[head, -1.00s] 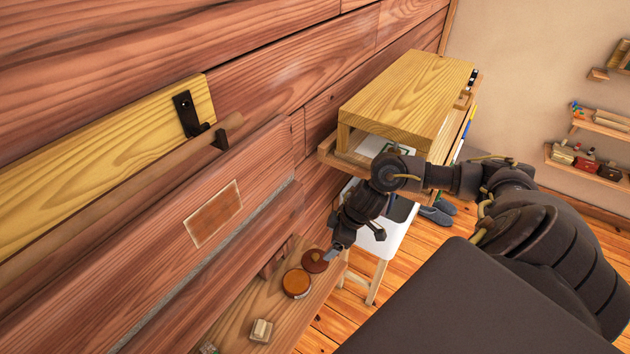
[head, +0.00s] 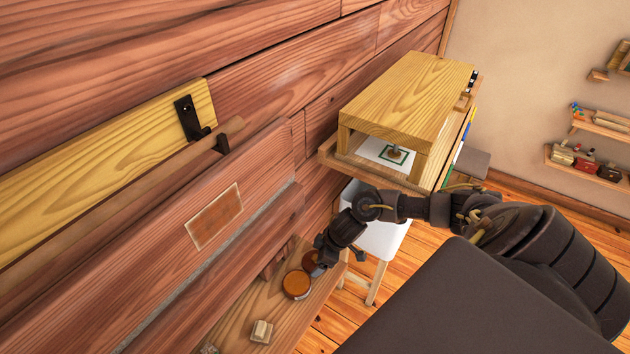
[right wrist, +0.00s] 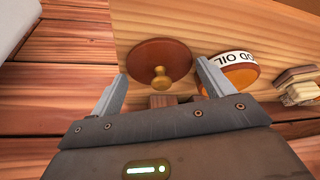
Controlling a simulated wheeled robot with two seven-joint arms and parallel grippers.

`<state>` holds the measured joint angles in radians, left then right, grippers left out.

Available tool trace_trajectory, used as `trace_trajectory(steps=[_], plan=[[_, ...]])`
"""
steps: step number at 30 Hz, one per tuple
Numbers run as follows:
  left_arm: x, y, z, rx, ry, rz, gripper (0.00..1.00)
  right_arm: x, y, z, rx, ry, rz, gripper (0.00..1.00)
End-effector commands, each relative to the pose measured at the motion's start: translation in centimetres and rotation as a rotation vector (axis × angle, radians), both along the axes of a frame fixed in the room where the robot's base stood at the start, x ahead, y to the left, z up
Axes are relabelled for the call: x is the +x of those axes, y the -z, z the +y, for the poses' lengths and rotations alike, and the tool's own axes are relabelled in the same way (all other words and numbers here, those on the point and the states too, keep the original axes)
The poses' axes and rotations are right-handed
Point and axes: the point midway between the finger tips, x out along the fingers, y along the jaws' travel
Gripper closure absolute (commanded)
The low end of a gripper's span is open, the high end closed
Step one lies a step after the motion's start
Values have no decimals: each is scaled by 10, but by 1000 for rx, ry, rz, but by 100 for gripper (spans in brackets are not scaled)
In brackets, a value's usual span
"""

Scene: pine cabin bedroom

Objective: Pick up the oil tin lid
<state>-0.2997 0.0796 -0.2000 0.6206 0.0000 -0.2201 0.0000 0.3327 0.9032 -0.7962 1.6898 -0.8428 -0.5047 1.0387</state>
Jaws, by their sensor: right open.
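The oil tin lid (right wrist: 160,52) is a round, reddish-brown disc with a brass knob, lying on the wooden shelf. In the head view the lid (head: 309,258) is partly hidden behind my right gripper (head: 319,264). The right wrist view shows this gripper (right wrist: 160,77) open and empty, its two fingers apart at either side of the lid's near part, with the knob between them in the picture. The orange-brown oil tin (head: 296,284) stands beside the lid. Its white label with "OIL" shows in the wrist view (right wrist: 238,57). My left gripper is out of view.
A small pale block-like object (head: 261,331) sits on the shelf (head: 236,322) nearer the picture's bottom. The plank wall rises along the shelf's left side. A white-topped stool (head: 380,240) and a wooden desk unit (head: 410,95) stand beyond my right arm.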

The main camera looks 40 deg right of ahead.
Motion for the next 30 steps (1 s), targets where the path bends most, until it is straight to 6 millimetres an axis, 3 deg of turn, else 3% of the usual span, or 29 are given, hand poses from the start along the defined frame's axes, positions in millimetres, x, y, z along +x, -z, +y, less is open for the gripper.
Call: trace_trajectory(steps=[8,15,25,30], plan=[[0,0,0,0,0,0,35,1,4,1,0,-1,-1,20],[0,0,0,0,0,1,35,1,4,1,0,-1,-1,47],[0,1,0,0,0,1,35,2,1,1,0,-1,-3,48],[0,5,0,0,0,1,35,2,-13,1,-1,-3,-4,48]])
